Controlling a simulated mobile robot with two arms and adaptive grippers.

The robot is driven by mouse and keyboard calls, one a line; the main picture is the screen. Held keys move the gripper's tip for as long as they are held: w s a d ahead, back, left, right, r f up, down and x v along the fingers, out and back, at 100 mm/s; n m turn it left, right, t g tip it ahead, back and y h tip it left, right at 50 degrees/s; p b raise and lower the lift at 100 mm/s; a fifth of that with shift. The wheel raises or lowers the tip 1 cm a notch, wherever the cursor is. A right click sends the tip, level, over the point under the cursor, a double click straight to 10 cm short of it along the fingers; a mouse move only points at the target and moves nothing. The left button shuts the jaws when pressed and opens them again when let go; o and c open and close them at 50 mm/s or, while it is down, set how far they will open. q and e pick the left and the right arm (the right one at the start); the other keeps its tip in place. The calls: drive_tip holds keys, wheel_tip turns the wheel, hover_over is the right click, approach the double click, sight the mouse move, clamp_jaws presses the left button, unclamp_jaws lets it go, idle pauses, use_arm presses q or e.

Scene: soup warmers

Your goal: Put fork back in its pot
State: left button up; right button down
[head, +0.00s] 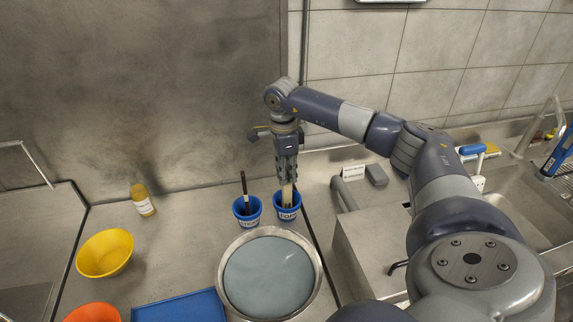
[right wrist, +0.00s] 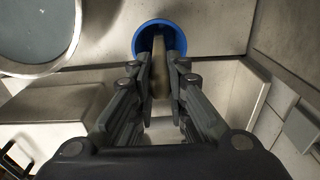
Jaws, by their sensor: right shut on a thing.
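My right gripper (head: 287,172) points down over the right blue pot (head: 288,213) and is shut on a tan, flat-looking utensil, seemingly the fork (head: 287,196). The fork's lower end reaches into the mouth of that pot; its tip is hidden inside. In the right wrist view, the fork (right wrist: 160,72) runs between the fingers of the gripper (right wrist: 160,88) into the round blue pot (right wrist: 143,42). A second blue pot (head: 246,218) stands just to the left and holds a dark-handled utensil (head: 244,186). My left gripper is not in view.
A large round steel warmer (head: 316,262) with a grey surface stands just in front of the pots. A yellow bowl (head: 105,253), a bottle (head: 143,200), an orange bowl (head: 92,313) and a blue tray (head: 180,307) are to the left. A wall rises behind.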

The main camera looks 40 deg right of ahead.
drive_tip(key=shift+f, duration=0.2)
idle(0.6)
drive_tip(key=c, duration=1.5)
unclamp_jaws()
drive_tip(key=shift+r, duration=0.1)
drive_tip(key=r, duration=1.1)
drive_tip(key=shift+w+a+r, duration=0.1)
drive_tip(key=shift+a+r, duration=0.15)
drive_tip(key=shift+r, duration=0.15)
